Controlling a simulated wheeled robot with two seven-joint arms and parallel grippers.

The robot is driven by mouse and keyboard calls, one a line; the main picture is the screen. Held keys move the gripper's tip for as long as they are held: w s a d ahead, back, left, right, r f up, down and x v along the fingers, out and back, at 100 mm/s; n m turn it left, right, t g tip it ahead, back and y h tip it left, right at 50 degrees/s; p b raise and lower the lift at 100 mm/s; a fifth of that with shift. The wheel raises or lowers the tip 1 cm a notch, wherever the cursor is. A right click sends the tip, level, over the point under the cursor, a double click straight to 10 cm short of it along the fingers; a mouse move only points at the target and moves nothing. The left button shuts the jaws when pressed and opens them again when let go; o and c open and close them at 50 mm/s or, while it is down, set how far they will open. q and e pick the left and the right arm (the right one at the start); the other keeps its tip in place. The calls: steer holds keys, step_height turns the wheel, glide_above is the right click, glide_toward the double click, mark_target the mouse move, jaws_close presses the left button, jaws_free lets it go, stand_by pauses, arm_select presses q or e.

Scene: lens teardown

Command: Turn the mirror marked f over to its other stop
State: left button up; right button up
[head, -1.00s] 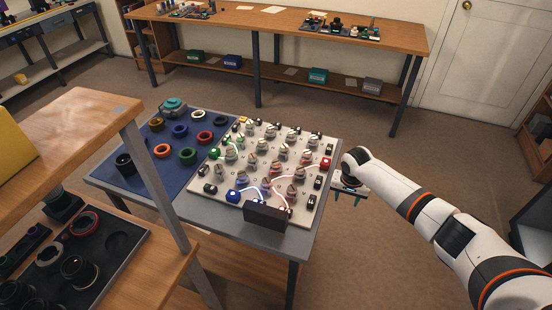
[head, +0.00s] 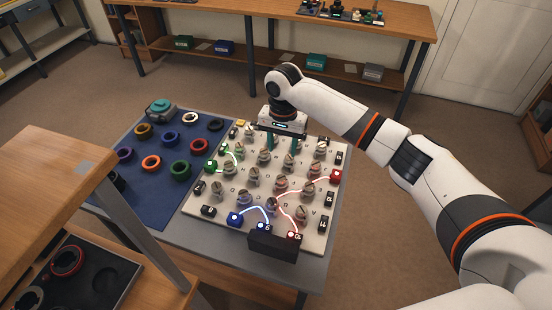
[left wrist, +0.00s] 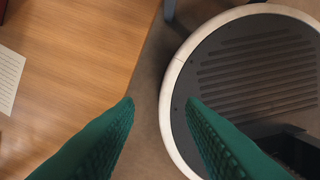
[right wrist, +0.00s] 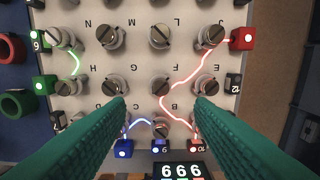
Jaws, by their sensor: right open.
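The board (head: 201,203) carries rows of grey slotted mirrors with letters beside them, which appear upside down. The mirror marked f (right wrist: 160,86) is a round grey knob in the middle of the right wrist view, its letter just above and right. A red light line runs close to it. In the head view I take it to be the knob (head: 281,184) in the second row. My right gripper (head: 284,148) is open and empty, pointing down above the board; in the right wrist view (right wrist: 160,103) its fingertips lie either side of this mirror, apart from it. My left gripper (left wrist: 160,101) is open and empty.
Neighbouring mirrors stand close all round. A black display box (head: 272,244) sits at the board's near edge, with a red block (head: 335,175) at the right. A blue mat (head: 152,196) with coloured rings lies left. A wooden shelf unit (head: 45,165) stands near left.

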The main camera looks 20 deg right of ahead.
steer(key=p, duration=0.1)
glide_above(282, 177)
step_height(282, 177, down, 5)
steer(key=shift+s+f, duration=0.15)
steer(key=shift+f, duration=0.05)
steer(key=f, duration=0.3)
steer(key=shift+w+f, duration=0.2)
steer(key=shift+f, duration=0.05)
step_height(282, 177, down, 2)
steer(key=shift+f, duration=0.35)
steer(key=shift+c, duration=0.2)
steer(key=c, duration=1)
arm_select(q)
steer(key=s, duration=0.1)
steer(key=s+r, duration=0.1)
steer(key=s, duration=0.1)
steer(key=shift+r, duration=0.2)
arm_select(e)
steer(key=shift+o, duration=0.2)
